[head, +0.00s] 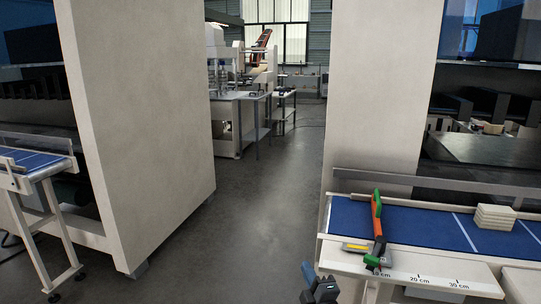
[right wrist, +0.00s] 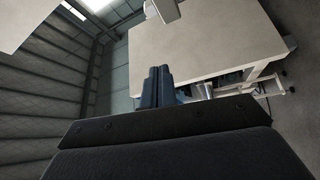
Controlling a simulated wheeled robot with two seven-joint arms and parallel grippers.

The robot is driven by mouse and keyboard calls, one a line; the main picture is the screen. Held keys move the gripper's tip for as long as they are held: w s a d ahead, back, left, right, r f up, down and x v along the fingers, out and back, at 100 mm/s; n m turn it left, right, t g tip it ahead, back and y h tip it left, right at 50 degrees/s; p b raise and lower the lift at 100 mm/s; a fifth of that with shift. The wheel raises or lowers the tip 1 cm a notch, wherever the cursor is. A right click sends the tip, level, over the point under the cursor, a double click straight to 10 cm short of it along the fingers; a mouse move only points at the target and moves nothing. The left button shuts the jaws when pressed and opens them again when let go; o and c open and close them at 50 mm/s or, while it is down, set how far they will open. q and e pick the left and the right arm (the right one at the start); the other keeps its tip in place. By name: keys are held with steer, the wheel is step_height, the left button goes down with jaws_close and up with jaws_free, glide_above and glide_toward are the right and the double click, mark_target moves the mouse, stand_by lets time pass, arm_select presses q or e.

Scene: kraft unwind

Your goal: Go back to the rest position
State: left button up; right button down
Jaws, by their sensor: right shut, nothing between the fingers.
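My right gripper (head: 309,272) shows at the bottom of the head view, left of the right-hand conveyor's front edge and apart from it. In the right wrist view its two blue-grey fingers (right wrist: 157,86) are together with nothing between them. My left gripper is in neither view.
On the right, a blue conveyor (head: 420,222) carries an orange-and-green tool (head: 377,215), a yellow-and-grey object (head: 355,247) and a cream stack (head: 495,217). Another conveyor (head: 35,162) stands left. Large beige machine panels (head: 140,110) flank a clear grey floor aisle (head: 255,210).

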steer(key=s+d+f+m+g+h, duration=0.35)
steer(key=s+f+m, duration=0.3)
steer(key=f, duration=0.25)
steer(key=s+d+f+m+g+h, duration=0.2)
steer(key=s+d+f+m+g, duration=0.3)
steer(key=s+f, duration=0.3)
steer(key=s+d+f+m+g, duration=0.25)
steer(key=s+f+g, duration=0.2)
steer(key=s, duration=0.45)
steer(key=s+d+f+m+g, duration=0.1)
steer(key=s+f+m+g, duration=0.3)
steer(key=s, duration=0.5)
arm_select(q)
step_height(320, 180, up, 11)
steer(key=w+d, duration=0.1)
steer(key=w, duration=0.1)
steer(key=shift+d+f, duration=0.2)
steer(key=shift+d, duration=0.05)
arm_select(e)
steer(key=s+a+f, duration=0.1)
steer(key=a+f, duration=0.1)
steer(key=f, duration=1.3)
steer(key=s+a+f+n+y, duration=0.1)
steer(key=a+f, duration=0.2)
steer(key=f, duration=1.3)
steer(key=shift+s+g, duration=0.3)
